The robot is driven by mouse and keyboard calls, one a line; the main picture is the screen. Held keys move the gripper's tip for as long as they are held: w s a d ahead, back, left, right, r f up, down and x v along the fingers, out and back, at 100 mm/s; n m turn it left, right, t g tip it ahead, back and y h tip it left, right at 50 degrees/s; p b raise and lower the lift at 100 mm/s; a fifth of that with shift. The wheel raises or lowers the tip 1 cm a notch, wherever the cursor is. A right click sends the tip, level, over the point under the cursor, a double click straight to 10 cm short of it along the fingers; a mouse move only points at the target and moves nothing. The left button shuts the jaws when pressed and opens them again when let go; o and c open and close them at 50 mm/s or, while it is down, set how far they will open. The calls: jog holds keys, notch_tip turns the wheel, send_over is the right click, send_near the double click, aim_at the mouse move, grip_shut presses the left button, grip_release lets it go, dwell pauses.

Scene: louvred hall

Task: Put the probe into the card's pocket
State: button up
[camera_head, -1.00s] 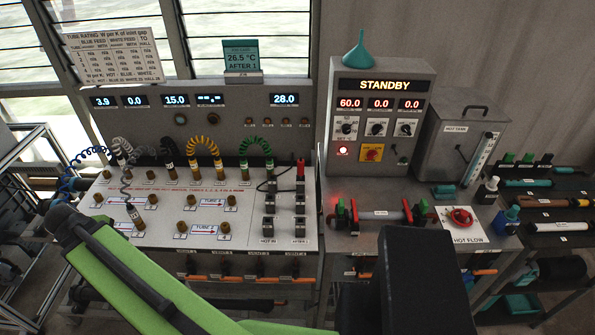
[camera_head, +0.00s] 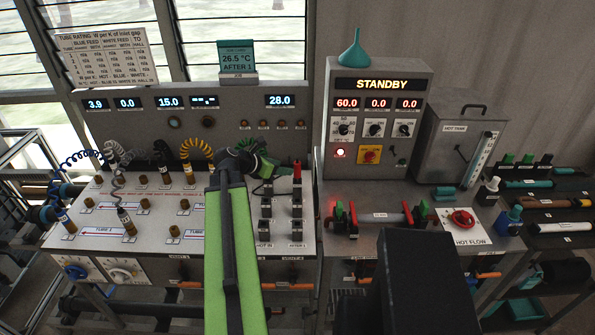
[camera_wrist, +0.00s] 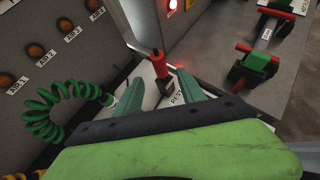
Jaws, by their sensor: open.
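The probe (camera_head: 297,172) has a red handle and stands upright in a dark holder at the right of the bench panel. The wrist view shows it (camera_wrist: 159,64) in a holder labelled REST. My gripper (camera_head: 276,168) is left of the probe. In the wrist view its two teal fingers (camera_wrist: 161,100) are open and empty, with the probe just beyond the gap between them. The job card (camera_head: 238,55) reads 26.5 °C, AFTER 1. The black AFTER 1 pocket (camera_head: 297,229) is at the panel's front right, beside the HOT IN pocket (camera_head: 265,229).
A green coiled hose (camera_wrist: 65,98) is left of my fingers. Yellow (camera_head: 197,150) and other coiled hoses stand further left. The STANDBY console (camera_head: 379,120) rises to the right. Red and green clamps (camera_head: 345,217) hold a tube on the bench before it.

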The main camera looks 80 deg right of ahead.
aim_at(295, 169)
jog(key=b+x, duration=0.5)
jog(key=x, duration=0.4)
jog(key=shift+s+d+f, duration=0.1)
jog(key=shift+d+f, duration=0.1)
jog(key=shift+d, duration=0.05)
grip_shut()
dwell(1.3)
